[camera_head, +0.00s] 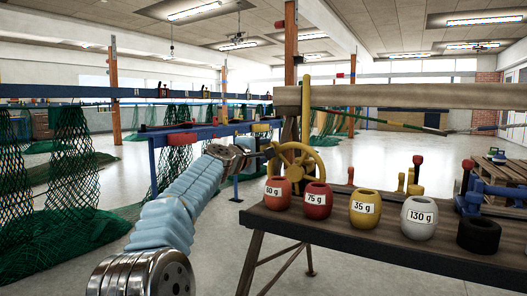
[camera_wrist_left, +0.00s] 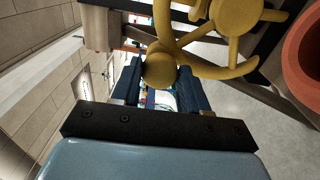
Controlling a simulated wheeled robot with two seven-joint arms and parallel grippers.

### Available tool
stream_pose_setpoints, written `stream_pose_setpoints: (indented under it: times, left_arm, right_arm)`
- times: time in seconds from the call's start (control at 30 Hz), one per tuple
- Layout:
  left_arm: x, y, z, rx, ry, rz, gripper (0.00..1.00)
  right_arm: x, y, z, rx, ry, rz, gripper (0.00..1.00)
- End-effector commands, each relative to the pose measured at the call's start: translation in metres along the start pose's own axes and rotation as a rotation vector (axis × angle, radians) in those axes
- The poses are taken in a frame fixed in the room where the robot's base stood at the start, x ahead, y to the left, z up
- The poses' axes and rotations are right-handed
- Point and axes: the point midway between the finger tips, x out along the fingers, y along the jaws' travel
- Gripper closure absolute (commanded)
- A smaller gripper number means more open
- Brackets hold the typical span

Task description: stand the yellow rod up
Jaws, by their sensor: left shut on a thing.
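A thin yellow rod (camera_head: 305,108) stands nearly upright in front of the wooden beam, just above a yellow handwheel (camera_head: 316,165). My left gripper (camera_head: 268,149) is at the left side of the wheel, apart from the upright rod. In the left wrist view its dark blue fingers are shut on a round yellow knob (camera_wrist_left: 160,66). The wheel's yellow rim and hub (camera_wrist_left: 236,16) show just beyond the knob. How the knob joins the wheel is hidden. My right gripper is not in view.
A wooden beam (camera_head: 420,95) runs across behind the rod. Green nets (camera_head: 70,165) hang at the left. Floor is open in the middle.

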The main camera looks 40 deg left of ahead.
Motion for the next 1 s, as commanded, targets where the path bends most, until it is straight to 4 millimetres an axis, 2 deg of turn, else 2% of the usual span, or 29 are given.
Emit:
stream_pose_setpoints:
  times: [0.03,0.2,0.47,0.57,0.67,1.0]
  left_arm:
    - [0.000,-0.001,-0.002,-0.002,0.005,-0.001,0.54]
    - [0.000,-0.001,-0.001,-0.001,0.003,-0.001,0.31]
    - [-0.001,-0.001,-0.001,0.000,0.001,-0.001,0.31]
    - [-0.007,-0.001,-0.001,-0.001,0.001,0.000,0.31]
    - [-0.023,-0.002,-0.001,-0.001,0.002,0.001,0.31]
    - [-0.104,-0.001,-0.001,0.000,0.003,0.001,0.31]
  right_arm:
    - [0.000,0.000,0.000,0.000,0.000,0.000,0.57]
    - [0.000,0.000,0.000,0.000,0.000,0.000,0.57]
    - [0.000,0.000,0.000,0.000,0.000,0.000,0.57]
    - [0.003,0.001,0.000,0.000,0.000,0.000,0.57]
    - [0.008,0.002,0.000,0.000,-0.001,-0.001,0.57]
    - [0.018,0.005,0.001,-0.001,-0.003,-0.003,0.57]
